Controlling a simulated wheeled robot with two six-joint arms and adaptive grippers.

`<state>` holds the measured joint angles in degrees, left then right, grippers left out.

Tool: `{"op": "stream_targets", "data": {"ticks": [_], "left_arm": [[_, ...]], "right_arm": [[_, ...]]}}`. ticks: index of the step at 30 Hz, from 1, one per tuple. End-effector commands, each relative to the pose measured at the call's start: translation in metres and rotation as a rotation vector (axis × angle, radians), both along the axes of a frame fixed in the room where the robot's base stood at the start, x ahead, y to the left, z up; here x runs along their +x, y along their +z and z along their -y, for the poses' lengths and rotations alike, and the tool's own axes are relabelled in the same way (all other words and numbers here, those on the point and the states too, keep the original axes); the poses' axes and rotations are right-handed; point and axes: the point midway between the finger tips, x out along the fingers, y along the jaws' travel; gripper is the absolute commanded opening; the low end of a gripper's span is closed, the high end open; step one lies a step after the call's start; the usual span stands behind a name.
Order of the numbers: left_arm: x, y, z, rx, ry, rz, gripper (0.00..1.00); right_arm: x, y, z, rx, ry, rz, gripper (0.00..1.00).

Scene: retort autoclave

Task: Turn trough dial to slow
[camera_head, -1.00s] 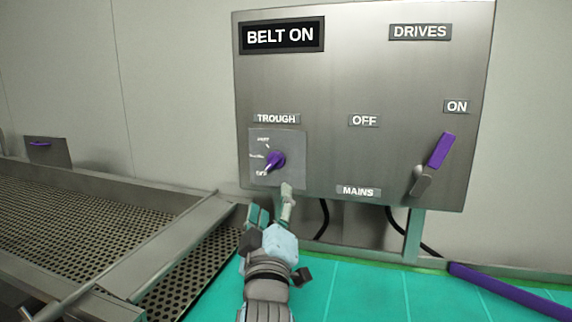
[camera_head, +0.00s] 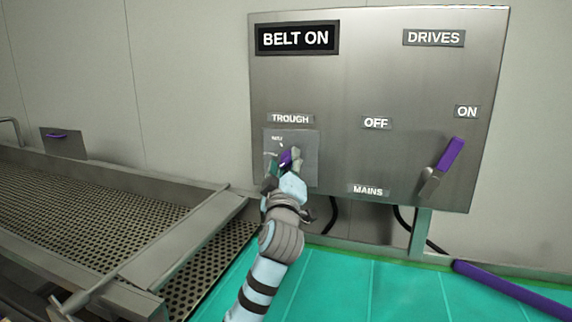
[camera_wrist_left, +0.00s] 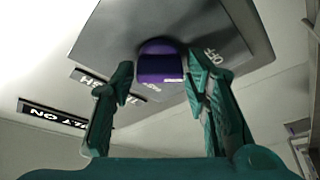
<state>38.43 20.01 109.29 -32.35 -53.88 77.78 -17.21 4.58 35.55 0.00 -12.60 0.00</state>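The trough dial (camera_head: 287,157) is a purple knob on a small grey plate (camera_head: 308,145) under the TROUGH label, on the steel control panel. In the head view my left gripper (camera_head: 283,162) is at the dial and covers much of it and the lower markings. In the left wrist view the purple dial (camera_wrist_left: 161,62) shows between the spread fingers of my left gripper (camera_wrist_left: 158,84), with gaps on both sides. The OFF marking shows beside it there. The other markings are too small or hidden to read surely. My right gripper is not in view.
The control panel (camera_head: 350,80) carries a BELT ON sign (camera_head: 297,38) and a purple-handled mains lever (camera_head: 442,167), which is by ON. A perforated trough (camera_head: 95,215) lies at the left. A purple bar (camera_head: 510,290) lies at the lower right over green floor.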

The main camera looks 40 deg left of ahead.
Motion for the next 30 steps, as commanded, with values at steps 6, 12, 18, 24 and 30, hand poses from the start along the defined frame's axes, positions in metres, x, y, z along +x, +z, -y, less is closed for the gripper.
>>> {"op": "stream_targets", "data": {"ticks": [6,12,18,24,30], "left_arm": [[0.0,0.0,0.0,0.0,-0.001,-0.001,0.07],[0.0,-0.001,0.0,0.014,0.0,-0.006,0.07],[0.0,-0.003,0.0,0.074,-0.001,-0.027,0.07],[0.0,-0.004,-0.001,0.201,0.001,-0.072,0.07],[-0.001,-0.004,-0.002,0.366,0.001,-0.131,0.07]], "right_arm": [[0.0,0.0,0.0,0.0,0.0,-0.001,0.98],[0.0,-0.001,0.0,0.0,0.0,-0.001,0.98],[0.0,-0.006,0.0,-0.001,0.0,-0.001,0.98],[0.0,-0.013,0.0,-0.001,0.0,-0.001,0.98],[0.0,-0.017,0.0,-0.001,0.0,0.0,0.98]]}}
